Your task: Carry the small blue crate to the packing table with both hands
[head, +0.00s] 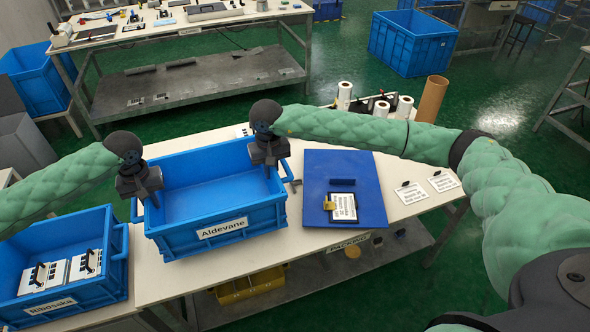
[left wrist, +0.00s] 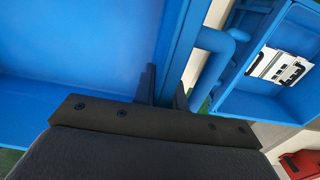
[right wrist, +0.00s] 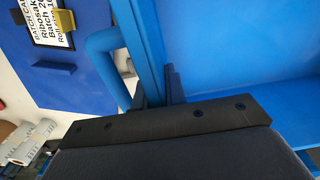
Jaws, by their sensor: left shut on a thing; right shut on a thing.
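The small blue crate (head: 222,214), labelled Aldevane, is upright and looks empty. It is over the white-topped packing table (head: 300,250), at or just above its top; I cannot tell if it touches. My left gripper (head: 147,194) is shut on the crate's left side wall, and my right gripper (head: 272,166) is shut on its right side wall. In the left wrist view the jaws pinch the crate's rim (left wrist: 176,50) beside a side handle. In the right wrist view the jaws pinch the opposite rim (right wrist: 146,50), also beside a handle.
A second blue crate (head: 62,309), labelled Ribosaka, with white packs stands close on the left. A blue board (head: 365,208) with a labelled card lies close on the right. Two white cards (head: 443,181) lie further right. Rolls (head: 404,106) and a brown tube stand behind.

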